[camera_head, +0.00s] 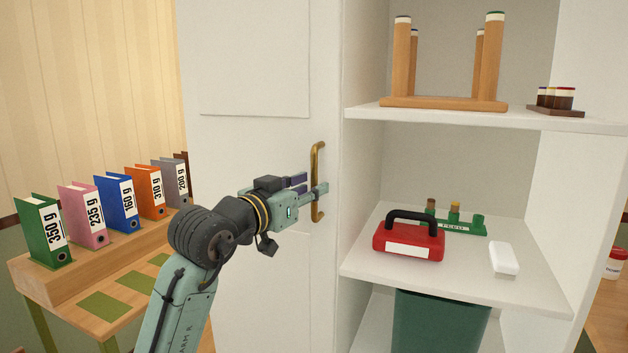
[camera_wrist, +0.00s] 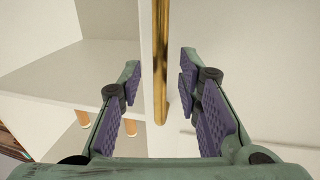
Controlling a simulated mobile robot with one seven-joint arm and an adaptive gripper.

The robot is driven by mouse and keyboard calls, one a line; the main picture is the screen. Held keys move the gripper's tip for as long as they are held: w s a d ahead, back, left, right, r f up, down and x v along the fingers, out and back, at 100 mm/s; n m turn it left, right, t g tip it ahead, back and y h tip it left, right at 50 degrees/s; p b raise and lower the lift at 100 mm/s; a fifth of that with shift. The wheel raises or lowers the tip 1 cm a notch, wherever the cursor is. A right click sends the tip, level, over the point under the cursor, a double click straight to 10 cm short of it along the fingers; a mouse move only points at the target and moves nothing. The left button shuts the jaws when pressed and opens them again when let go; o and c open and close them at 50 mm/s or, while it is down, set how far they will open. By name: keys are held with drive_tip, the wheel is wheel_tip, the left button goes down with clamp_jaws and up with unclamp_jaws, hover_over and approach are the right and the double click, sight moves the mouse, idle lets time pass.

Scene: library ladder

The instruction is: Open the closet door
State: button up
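The white closet door (camera_head: 250,150) is on the left of the closet in the head view and looks closed. Its brass vertical handle (camera_head: 319,160) sits near the door's right edge. My gripper (camera_head: 312,188) is at the handle, coming from the left. In the wrist view the handle (camera_wrist: 160,60) runs down between the two purple-padded fingers of my gripper (camera_wrist: 160,85). The fingers stand apart, with gaps on both sides of the handle. I cannot tell how deep the handle sits between them.
Open shelves (camera_head: 470,255) right of the door hold a red toolbox (camera_head: 408,242), a white block (camera_head: 503,258) and a wooden stand (camera_head: 443,103). A green bin (camera_head: 440,322) is below. A wooden desk (camera_head: 130,262) with several binders stands at left.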

drive_tip(key=shift+x, duration=1.1)
drive_tip(key=shift+c, duration=0.5)
clamp_jaws()
